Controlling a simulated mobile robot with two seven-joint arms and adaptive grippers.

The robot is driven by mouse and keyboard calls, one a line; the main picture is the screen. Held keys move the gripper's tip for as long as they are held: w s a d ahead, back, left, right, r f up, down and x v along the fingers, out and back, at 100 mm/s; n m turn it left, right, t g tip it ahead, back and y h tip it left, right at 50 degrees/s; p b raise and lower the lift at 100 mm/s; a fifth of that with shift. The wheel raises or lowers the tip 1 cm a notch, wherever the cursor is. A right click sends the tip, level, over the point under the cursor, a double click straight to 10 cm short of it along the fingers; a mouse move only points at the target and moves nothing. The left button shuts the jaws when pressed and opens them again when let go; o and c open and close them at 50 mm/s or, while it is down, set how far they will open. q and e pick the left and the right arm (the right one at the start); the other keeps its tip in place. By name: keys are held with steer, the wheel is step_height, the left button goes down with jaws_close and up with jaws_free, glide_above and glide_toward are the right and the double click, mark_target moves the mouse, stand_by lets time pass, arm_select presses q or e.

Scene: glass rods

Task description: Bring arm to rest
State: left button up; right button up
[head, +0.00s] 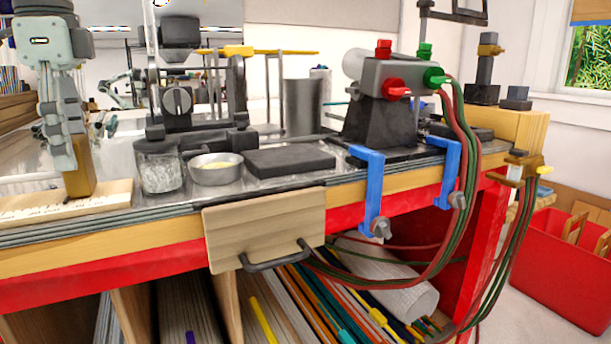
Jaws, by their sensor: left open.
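My left gripper (64,150) hangs down at the far left of the head view, above the left end of the metal-topped bench (115,195). It is open. A tan wooden block (80,183) stands right at its fingertips; I cannot tell whether they touch. A pale board (50,205) with some small pale pieces lies below it on the bench. My right gripper is not in view.
A glass jar (161,172), a metal bowl (216,175) and a dark slab (290,161) stand right of the gripper. A torch burner (385,90) with red and green hoses stands farther right. Blue clamps (369,190) grip the bench edge. A red bin (560,270) stands at right.

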mark_target(109, 188)
arm_select(q)
step_height(109, 188, down, 4)
steer(key=shift+r, duration=0.25)
steer(key=shift+w+d, duration=0.5)
steer(key=shift+d, duration=0.25)
steer(key=shift+w+d, duration=0.45)
steer(key=shift+d, duration=0.25)
